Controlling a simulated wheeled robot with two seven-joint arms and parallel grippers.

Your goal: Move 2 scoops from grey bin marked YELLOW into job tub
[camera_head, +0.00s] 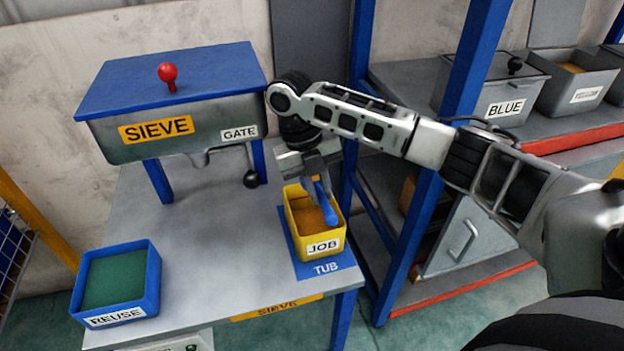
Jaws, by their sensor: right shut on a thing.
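The yellow job tub (299,238), labelled JOB, stands on a blue mat marked TUB (327,267) at the right end of the table. Orange-brown material shows inside it. My right gripper (314,176) is above the tub, shut on a blue scoop (327,207). The scoop points down into the tub's opening. I cannot tell whether it touches the material. The grey bin (560,97), with a white label that seems to read YELLOW, stands on the rack at the upper right, with orange-brown material inside. My left gripper is not in view.
A sieve box (150,150) with a blue lid, red knob and gate stands behind on the table (215,240). A blue REUSE tray (113,317) lies at the left front. A lidded BLUE bin (452,88) and a blue rack post (415,235) stand at the right. The table's middle is clear.

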